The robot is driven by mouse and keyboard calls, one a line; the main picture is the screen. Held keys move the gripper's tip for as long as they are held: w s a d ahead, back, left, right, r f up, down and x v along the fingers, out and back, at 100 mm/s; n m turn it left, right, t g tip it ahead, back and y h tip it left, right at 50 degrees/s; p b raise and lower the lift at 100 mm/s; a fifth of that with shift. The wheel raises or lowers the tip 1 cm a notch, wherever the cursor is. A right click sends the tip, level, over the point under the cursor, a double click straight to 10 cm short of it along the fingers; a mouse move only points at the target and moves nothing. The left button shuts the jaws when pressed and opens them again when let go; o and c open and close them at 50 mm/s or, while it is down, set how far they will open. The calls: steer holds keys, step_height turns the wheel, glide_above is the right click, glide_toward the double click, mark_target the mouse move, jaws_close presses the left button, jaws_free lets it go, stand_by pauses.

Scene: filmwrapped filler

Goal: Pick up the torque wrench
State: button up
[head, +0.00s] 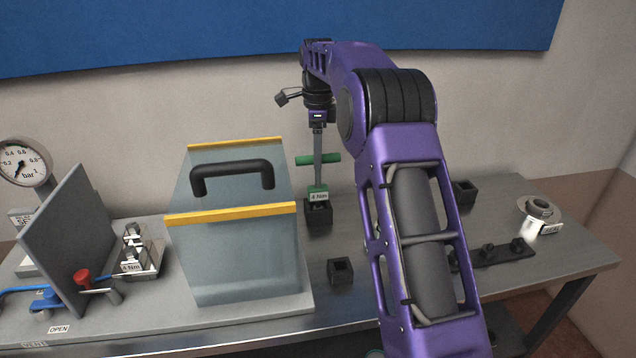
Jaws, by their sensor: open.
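The torque wrench (318,172) stands upright in a black square holder (318,213) near the middle of the table. It has a grey shaft, a green cross handle and a green lower part with a "4 Nm" label. My gripper (318,122) is directly above it at the top of the shaft, pointing down. The jaws are open, but they are small and dark here. I cannot tell whether the fingers are around the shaft top or just above it.
A clear guard with a black handle (232,178) and yellow edges stands close left. An empty black holder (340,270) sits in front. A fixture labelled "4 Nm" (138,258), a grey upright panel (68,240) and a gauge (22,163) are left. A ringed part (540,208) lies right.

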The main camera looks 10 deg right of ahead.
mark_target(318, 187)
step_height(318, 187, down, 6)
steer(key=shift+r+b, duration=0.25)
steer(key=shift+b, duration=0.1)
steer(key=shift+c, duration=0.3)
jaws_close()
